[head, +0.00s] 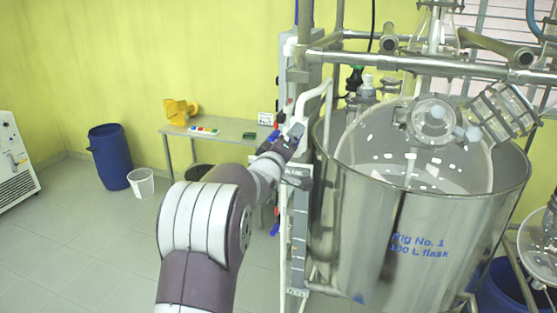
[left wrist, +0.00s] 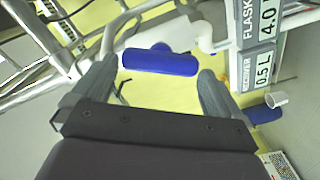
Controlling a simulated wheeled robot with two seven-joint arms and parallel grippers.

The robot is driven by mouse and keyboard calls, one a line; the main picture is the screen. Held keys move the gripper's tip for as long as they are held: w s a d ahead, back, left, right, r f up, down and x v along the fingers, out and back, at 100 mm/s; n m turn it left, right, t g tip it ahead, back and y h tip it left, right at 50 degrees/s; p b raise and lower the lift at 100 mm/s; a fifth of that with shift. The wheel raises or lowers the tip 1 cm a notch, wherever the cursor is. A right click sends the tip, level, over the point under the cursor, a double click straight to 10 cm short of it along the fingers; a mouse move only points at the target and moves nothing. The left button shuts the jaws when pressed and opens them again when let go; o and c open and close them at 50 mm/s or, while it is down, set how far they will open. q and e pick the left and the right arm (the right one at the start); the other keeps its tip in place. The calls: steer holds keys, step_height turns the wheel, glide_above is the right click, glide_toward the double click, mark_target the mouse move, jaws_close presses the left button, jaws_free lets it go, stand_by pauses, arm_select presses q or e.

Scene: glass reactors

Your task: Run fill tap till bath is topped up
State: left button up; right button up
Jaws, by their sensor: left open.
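The steel bath (head: 415,225) stands at the right in the head view, marked "Rig No. 1 100 L flask", with a round glass flask (head: 360,150) inside it. The water level in the bath cannot be told. A white pipe (head: 315,97) comes over its left rim. In the left wrist view a blue handle (left wrist: 160,61), which looks like the fill tap's, lies across the space just beyond my open fingers. My left gripper (head: 293,131) is beside the bath's left rim. It also shows in the left wrist view (left wrist: 158,82), empty. Contact with the handle cannot be told.
Glassware and steel frame tubes (head: 430,62) stand over the bath. A side table (head: 228,129) with a yellow item (head: 180,111) is against the wall. A blue drum (head: 110,160) and a white bucket (head: 142,184) stand at left. The floor at left is mostly clear.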

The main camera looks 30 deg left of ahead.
arm_select(q)
steer(key=b+v, duration=0.3)
steer(key=v, duration=0.7)
steer(key=shift+s, duration=0.15)
steer(key=shift+a, duration=0.1)
stand_by(6.8)
